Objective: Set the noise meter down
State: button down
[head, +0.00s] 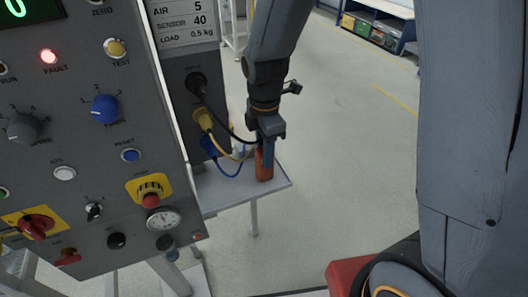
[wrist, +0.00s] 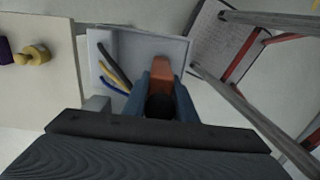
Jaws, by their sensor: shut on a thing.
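The noise meter (head: 264,164) is an orange-red, upright body in my gripper, over the small grey shelf (head: 225,189) beside the control panel. My gripper (head: 267,146) points down and is shut on its upper part. In the wrist view the noise meter (wrist: 162,68) shows between the two blue-grey fingers of my gripper (wrist: 160,95), with the shelf (wrist: 165,43) beneath it. The meter's lower end looks at or very near the shelf top; I cannot tell whether it touches. The fingers hide part of it.
The control panel (head: 70,140) stands at the left, with knobs, buttons and a lit red fault lamp. Black, yellow and blue cables (head: 222,150) hang from its side sockets close to my gripper. Open floor (head: 340,140) lies to the right; a bench with bins (head: 372,28) stands far back.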

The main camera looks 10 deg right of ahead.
jog(key=shift+f, duration=0.2)
jog(key=c, duration=1.4)
grip_release()
jog(key=shift+c, duration=0.2)
jog(key=shift+r, duration=0.1)
notch_tip(320, 180, up, 12)
jog(key=b, duration=0.2)
jog(key=shift+b, duration=0.4)
jog(key=s+d+f+m, duration=0.3)
jog(key=d+m, duration=0.3)
jog(key=m, duration=0.4)
jog(key=s+d+f+m+t, duration=0.1)
jog(key=s+d+f+m, duration=0.3)
jog(key=m, duration=0.7)
jog(key=shift+s+d+f, duration=0.3)
jog(key=shift+d+f, duration=0.75)
jog(key=shift+d, duration=0.2)
